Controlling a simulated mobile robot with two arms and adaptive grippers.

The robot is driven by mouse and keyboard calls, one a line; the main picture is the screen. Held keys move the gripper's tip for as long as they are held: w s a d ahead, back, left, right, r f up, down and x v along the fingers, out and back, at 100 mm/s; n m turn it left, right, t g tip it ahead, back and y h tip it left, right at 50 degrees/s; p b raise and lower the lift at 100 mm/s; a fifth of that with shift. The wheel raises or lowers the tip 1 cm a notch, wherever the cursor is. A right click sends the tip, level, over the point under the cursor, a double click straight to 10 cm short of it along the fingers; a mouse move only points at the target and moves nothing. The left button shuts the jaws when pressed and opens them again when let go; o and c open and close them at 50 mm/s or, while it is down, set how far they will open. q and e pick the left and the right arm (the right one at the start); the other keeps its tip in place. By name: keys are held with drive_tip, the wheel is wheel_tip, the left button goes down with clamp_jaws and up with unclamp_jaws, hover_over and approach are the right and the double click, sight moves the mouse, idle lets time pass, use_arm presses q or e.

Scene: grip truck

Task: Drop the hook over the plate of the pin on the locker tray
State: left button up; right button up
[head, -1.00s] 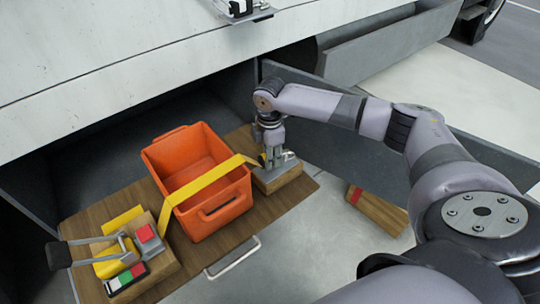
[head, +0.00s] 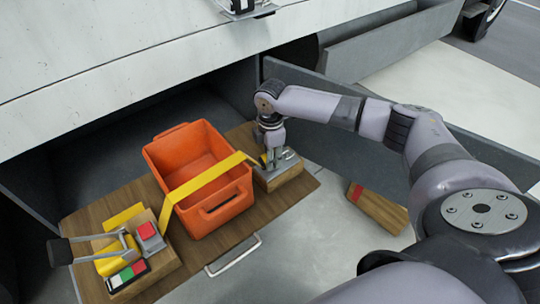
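A yellow strap (head: 212,182) runs across the orange crate (head: 198,208) from the ratchet block at the left to the right. Its far end, with a small dark hook (head: 263,161), lies at my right gripper (head: 272,162). The gripper points down over a wooden block (head: 285,180) with a grey metal pin and plate (head: 289,155) on top. The fingers are close beside the plate and partly cover the hook and pin. I cannot tell whether the hook is around the pin or whether the fingers grip it. My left gripper is not in view.
The wooden locker tray (head: 232,229) is pulled out below the truck side. A ratchet with a dark-ended lever (head: 60,252) and a red button (head: 147,230) stand at its left. An open grey door panel (head: 335,125) is behind my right arm. A wooden block (head: 378,207) lies on the floor.

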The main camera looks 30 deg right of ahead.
drive_tip(key=o, duration=0.5)
drive_tip(key=shift+s+f, duration=0.1)
drive_tip(key=shift+f, duration=0.05)
drive_tip(key=shift+o, duration=0.2)
wheel_tip(320, 180, up, 12)
